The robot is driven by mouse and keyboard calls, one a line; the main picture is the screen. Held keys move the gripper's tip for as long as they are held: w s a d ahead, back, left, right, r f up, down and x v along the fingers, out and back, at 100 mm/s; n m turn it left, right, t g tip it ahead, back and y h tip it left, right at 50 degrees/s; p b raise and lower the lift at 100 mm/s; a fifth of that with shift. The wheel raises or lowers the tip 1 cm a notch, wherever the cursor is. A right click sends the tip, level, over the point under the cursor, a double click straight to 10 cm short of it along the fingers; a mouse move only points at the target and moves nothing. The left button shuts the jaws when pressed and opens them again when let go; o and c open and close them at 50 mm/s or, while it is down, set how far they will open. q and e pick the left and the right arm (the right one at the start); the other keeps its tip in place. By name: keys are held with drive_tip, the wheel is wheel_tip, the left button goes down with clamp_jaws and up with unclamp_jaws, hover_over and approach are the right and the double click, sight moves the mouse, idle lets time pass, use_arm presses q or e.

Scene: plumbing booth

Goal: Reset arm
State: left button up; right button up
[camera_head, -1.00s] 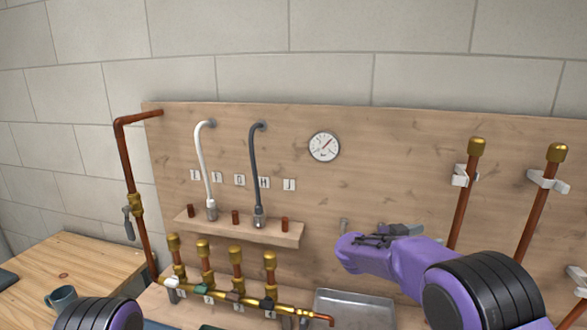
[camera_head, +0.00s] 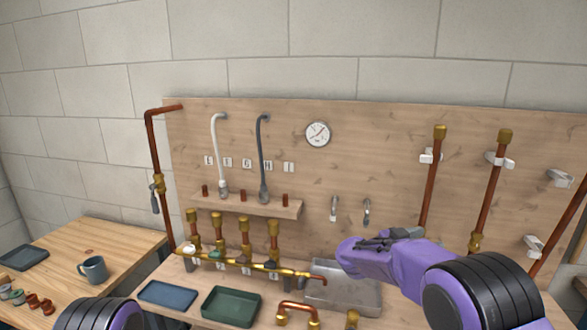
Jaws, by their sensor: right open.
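My right arm comes in from the lower right, purple with a black ribbed joint. My right gripper (camera_head: 376,244) is at the end of it, dark and seen edge-on, in front of the board above the metal tray. It is open, and I see nothing in it. Of my left arm only a purple and black joint (camera_head: 100,314) shows at the bottom left edge. The left gripper is out of the picture.
A wooden board (camera_head: 370,150) carries copper pipes (camera_head: 490,195), hoses, a gauge (camera_head: 318,134) and a brass manifold (camera_head: 245,264). The bench holds a metal tray (camera_head: 362,300), a green tray (camera_head: 230,306), a blue tray (camera_head: 168,294) and a copper bend (camera_head: 297,308). A mug (camera_head: 93,269) stands left.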

drive_tip(key=s+d+f+n+t+y, duration=0.1)
drive_tip(key=s+f+n+t+y, duration=0.4)
drive_tip(key=f, duration=0.8)
drive_tip(key=s+d+f+n+y, duration=0.1)
drive_tip(key=s+d+f+n, duration=0.15)
drive_tip(key=s+f, duration=0.65)
drive_tip(key=s+a+f+g+y, duration=0.25)
drive_tip(key=s+f, duration=0.35)
drive_tip(key=s, duration=0.4)
drive_tip(key=s+a+f+g+y, duration=0.1)
drive_tip(key=s+f+g+y, duration=0.3)
drive_tip(key=s, duration=0.6)
drive_tip(key=s+a+f+g+y, duration=0.1)
drive_tip(key=s+a+f+y, duration=0.1)
drive_tip(key=s+f, duration=0.7)
use_arm(q)
wheel_tip(320, 180, down, 10)
drive_tip(key=b, duration=1)
drive_tip(key=shift+w, duration=0.2)
use_arm(e)
wheel_tip(320, 180, down, 7)
drive_tip(key=shift+s, duration=0.45)
drive_tip(key=shift+a+h, duration=0.1)
drive_tip(key=shift+h, duration=0.15)
